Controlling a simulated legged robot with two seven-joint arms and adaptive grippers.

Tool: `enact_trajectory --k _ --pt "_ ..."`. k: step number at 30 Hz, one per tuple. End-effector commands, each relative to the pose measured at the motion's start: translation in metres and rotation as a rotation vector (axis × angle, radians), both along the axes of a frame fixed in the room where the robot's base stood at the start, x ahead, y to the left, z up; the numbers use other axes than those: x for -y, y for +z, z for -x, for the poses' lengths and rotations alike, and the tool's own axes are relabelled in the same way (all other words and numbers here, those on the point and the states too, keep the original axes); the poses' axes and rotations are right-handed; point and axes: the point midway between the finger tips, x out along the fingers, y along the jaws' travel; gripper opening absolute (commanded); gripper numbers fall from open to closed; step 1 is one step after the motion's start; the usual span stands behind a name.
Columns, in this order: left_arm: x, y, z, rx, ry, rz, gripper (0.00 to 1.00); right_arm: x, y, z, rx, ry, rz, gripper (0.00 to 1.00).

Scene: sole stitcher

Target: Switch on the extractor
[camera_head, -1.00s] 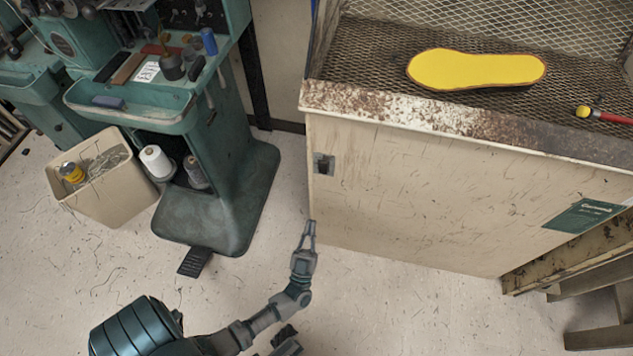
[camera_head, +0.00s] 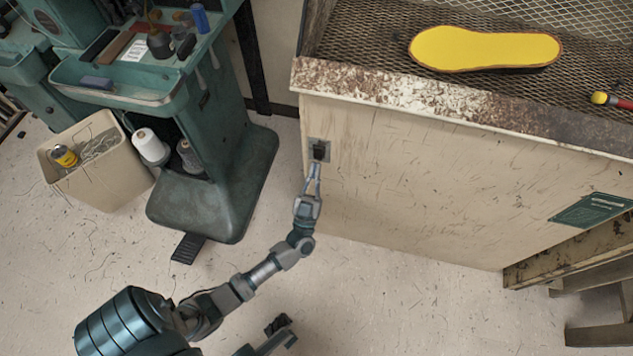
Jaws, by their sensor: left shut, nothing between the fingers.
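The extractor is a beige cabinet (camera_head: 420,190) with a rusty front lip and a mesh top. Its switch (camera_head: 319,150) is a dark rocker on a small grey plate near the upper left of the front panel. My left gripper (camera_head: 314,169) is shut and empty, with its fingertips pointing up just below the switch. I cannot tell whether the fingertips touch the switch or its plate. My right gripper cannot be made out in this view.
A yellow sole (camera_head: 485,48) lies on the mesh, with a red-handled tool (camera_head: 605,99) to its right. A green stitching machine (camera_head: 215,165) stands to the left, beside a beige bin (camera_head: 100,180). A dark pedal (camera_head: 187,248) lies on the floor. Open floor lies before the cabinet.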

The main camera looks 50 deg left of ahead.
Motion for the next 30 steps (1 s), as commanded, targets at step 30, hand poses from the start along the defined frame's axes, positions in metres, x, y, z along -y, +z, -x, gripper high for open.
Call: enact_trajectory --k 30 --pt "-0.006 -0.004 -0.01 0.008 0.0 -0.002 0.0 -0.001 0.0 -0.003 -0.002 0.001 0.0 0.4"
